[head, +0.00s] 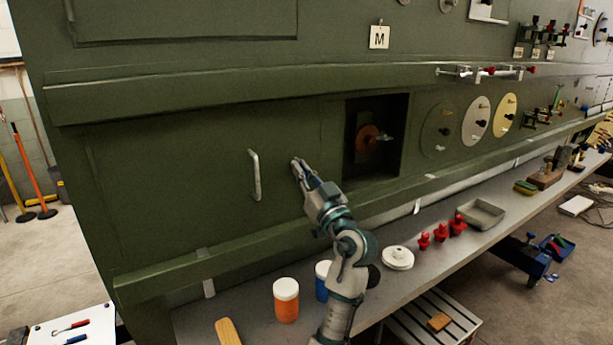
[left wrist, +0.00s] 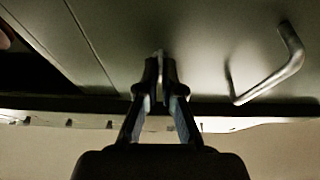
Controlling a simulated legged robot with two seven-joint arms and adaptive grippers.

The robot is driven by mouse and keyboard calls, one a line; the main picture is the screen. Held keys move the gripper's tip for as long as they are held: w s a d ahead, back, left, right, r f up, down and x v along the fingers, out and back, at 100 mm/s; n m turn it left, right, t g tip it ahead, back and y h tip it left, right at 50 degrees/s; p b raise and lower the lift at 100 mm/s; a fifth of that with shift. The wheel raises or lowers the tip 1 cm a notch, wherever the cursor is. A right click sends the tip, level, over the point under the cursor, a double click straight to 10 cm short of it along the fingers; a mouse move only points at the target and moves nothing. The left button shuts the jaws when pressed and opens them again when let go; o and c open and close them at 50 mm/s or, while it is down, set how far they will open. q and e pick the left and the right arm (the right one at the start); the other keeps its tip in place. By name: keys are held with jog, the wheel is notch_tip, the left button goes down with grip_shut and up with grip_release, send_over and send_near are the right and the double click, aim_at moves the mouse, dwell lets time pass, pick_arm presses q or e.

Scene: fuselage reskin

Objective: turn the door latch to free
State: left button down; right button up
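The door is a flat green panel with a bent metal handle (head: 254,175) on it; the handle also shows at the right of the left wrist view (left wrist: 272,70). My left gripper (head: 301,172) is at the panel, to the right of the handle. In the left wrist view my left gripper's fingers (left wrist: 160,72) are close together. A small pale piece, the door latch (left wrist: 159,55), shows between and just past the fingertips. The fingers hide most of it, so its angle cannot be told. My right gripper is in neither view.
Right of the gripper is a dark square opening (head: 391,172) with a reddish round part. A grey shelf below carries an orange jar (head: 286,300), a blue jar (head: 323,281), a white disc (head: 398,258), red parts (head: 441,232) and a grey tray (head: 480,214). A green ledge (head: 200,90) runs above.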

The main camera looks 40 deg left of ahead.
pick_arm(q)
jog(key=shift+w+a+f, duration=0.1)
jog(key=shift+w+f, duration=0.05)
jog(key=shift+f, duration=0.2)
jog(key=c, duration=1.3)
grip_release()
jog(key=shift+w, duration=0.1)
jog(key=shift+c, duration=0.2)
jog(key=v, duration=1.1)
jog(key=shift+d+f, duration=0.2)
jog(key=shift+d, duration=0.1)
